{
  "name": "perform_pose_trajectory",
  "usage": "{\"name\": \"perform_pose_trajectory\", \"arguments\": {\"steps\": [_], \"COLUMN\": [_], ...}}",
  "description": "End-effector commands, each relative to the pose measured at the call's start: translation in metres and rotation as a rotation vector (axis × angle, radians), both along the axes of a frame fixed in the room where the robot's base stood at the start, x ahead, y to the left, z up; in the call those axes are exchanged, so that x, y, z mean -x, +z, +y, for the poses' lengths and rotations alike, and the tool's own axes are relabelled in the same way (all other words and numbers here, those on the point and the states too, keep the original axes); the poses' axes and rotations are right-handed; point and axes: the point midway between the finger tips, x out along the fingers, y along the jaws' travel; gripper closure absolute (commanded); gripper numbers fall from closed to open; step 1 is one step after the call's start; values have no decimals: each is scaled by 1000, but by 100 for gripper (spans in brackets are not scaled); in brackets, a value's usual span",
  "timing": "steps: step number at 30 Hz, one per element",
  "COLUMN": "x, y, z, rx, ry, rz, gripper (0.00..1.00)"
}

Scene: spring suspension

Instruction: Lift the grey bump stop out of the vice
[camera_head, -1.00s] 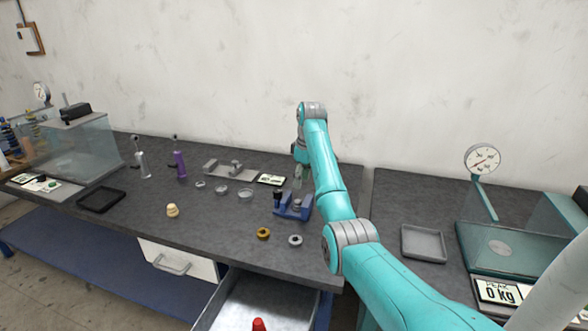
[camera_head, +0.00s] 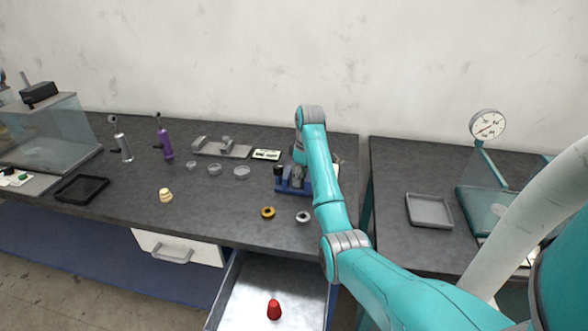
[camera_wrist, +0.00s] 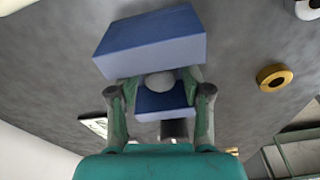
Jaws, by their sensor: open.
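The blue vice (camera_head: 283,187) stands on the dark bench, partly hidden behind my arm. In the wrist view its large blue jaw block (camera_wrist: 150,42) and a smaller blue block face each other. The rounded grey bump stop (camera_wrist: 160,82) sits between them. My gripper (camera_wrist: 158,92) is open, with one finger on each side of the bump stop; I cannot tell whether they touch it. In the head view my gripper (camera_head: 299,178) is down at the vice, and I cannot make out the bump stop there.
A gold ring (camera_head: 268,212) and a silver ring (camera_head: 303,216) lie in front of the vice. A cream bump stop (camera_head: 165,195) stands further left. A red one (camera_head: 274,310) is in the open drawer (camera_head: 245,300). Shallow clear dishes (camera_head: 241,172) stand left of the vice.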

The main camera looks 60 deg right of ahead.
Motion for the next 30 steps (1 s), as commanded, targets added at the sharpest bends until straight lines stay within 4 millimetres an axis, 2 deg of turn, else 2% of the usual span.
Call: {"name": "perform_pose_trajectory", "arguments": {"steps": [9,10,12,15,16,20,30], "x": [2,2,2,2,2,2,-1], "y": [-2,-2,-2,-2,-2,-2,-2], "z": [0,0,0,0,0,0,1], "rx": [0,0,0,0,0,0,0], "ry": [0,0,0,0,0,0,0], "rz": [0,0,0,0,0,0,0], "gripper": [51,53,71,91,61,93,93]}}
